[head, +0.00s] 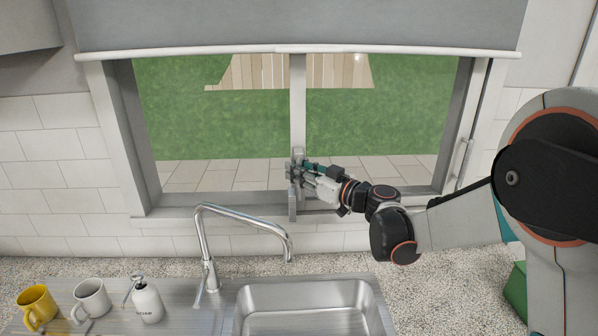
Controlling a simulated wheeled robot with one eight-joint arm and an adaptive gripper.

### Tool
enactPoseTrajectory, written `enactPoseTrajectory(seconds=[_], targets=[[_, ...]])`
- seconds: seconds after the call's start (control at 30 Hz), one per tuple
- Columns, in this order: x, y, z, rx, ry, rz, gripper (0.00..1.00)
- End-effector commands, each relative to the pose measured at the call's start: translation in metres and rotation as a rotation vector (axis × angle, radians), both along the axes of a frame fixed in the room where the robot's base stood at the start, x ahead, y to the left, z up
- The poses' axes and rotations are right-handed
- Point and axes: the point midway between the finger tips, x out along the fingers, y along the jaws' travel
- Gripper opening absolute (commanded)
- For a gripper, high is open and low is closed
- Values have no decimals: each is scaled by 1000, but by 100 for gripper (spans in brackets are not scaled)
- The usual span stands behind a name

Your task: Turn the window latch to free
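The window (382,125) has two panes, with a light grey post (298,105) between them. A grey latch (292,207) is on the lower part of this post, and its lower end points straight down below my gripper. My gripper (297,173) reaches in from the right and is at the latch, with its fingers pointing left. The fingers overlap the latch's middle and hide it. I cannot tell whether they touch or grip it, or whether they are open or shut.
A curved chrome faucet (203,245) stands just left of and below the latch. A steel sink (310,308) lies below. A soap bottle (147,301), a grey mug (91,299) and a yellow mug (37,304) stand at the left. A blind (300,22) hangs above. Another handle (462,160) is on the right frame.

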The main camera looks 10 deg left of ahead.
Motion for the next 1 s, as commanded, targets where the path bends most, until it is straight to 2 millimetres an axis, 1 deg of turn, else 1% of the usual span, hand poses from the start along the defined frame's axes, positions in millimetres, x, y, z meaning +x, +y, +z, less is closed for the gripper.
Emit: enactPoseTrajectory(seconds=[0.03, 0.07, 0.1, 0.13, 0.57, 0.77, 1.0], targets=[[0, 0, 0, 0, 0, 0, 21], [0, 0, 0, 0, 0, 0, 14], [0, 0, 0, 0, 0, 0, 5], [0, 0, 0, 0, 0, 0, 0], [-2, -1, 1, -9, 34, 0, 0], [-6, -2, 3, -37, 133, -1, 0], [-14, -4, 7, -89, 334, -1, 0]])
